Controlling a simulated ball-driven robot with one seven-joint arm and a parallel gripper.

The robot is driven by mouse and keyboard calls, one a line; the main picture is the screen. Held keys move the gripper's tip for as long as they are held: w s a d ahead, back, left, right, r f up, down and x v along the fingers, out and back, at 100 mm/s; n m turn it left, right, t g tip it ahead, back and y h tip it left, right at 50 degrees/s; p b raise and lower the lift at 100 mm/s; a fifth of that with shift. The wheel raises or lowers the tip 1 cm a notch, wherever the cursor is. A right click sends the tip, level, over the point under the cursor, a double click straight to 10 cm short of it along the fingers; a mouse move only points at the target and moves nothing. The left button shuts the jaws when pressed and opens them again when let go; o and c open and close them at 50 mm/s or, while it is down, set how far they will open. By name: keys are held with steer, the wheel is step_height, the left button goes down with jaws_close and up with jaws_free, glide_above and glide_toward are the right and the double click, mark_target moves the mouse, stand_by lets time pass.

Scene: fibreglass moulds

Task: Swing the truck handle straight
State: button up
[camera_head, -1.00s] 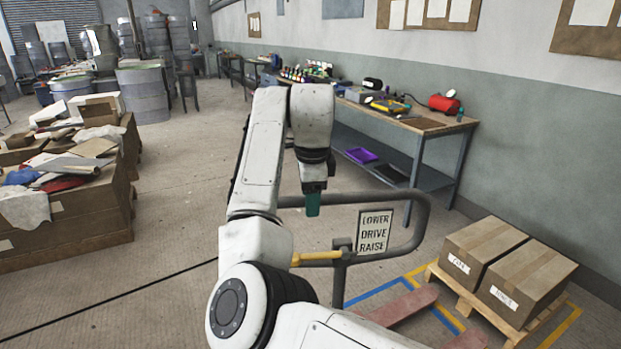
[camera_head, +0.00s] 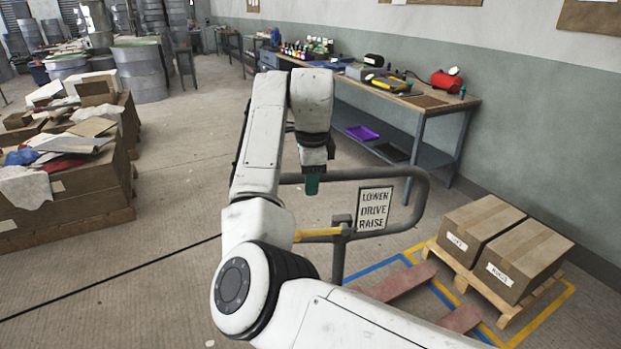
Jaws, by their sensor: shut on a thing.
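The truck handle (camera_head: 421,206) is a dark grey tube loop with a "LOWER DRIVE RAISE" sign (camera_head: 374,209) and a yellow lever (camera_head: 318,233) on its post. Its loop stands to the right of my arm. My gripper (camera_head: 312,186) points down with teal fingertips and is shut on the left part of the handle's top bar. My arm hides the left end of the loop. The red forks (camera_head: 398,284) of the truck lie low at the right, partly hidden by my arm.
Two cardboard boxes (camera_head: 523,258) sit on a wooden pallet (camera_head: 472,285) at the right, inside yellow floor lines. A workbench (camera_head: 436,104) with tools runs along the wall. Stacked cartons (camera_head: 68,205) stand at the left. The floor between cartons and handle is clear.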

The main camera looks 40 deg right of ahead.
mark_target(299, 173)
jaws_close()
stand_by(0.8)
steer(key=shift+w+r+m+p, duration=0.2)
steer(key=shift+w+m+p, duration=0.1)
steer(key=shift+m+p, duration=0.1)
steer(key=w+m, duration=0.1)
steer(key=w+m+p, duration=0.1)
steer(key=shift+w+a+f, duration=0.1)
steer(key=shift+w+a, duration=0.1)
steer(key=shift+w, duration=0.1)
steer(key=shift+w+d+m+g+h+p, duration=0.15)
steer(key=shift+w+m+p, duration=0.25)
steer(key=shift+w+m, duration=0.4)
steer(key=shift+w+a+m+g+h+p, duration=0.1)
steer(key=shift+w+m+g+h+p, duration=0.2)
steer(key=shift+w+m, duration=0.5)
steer(key=shift+d, duration=0.15)
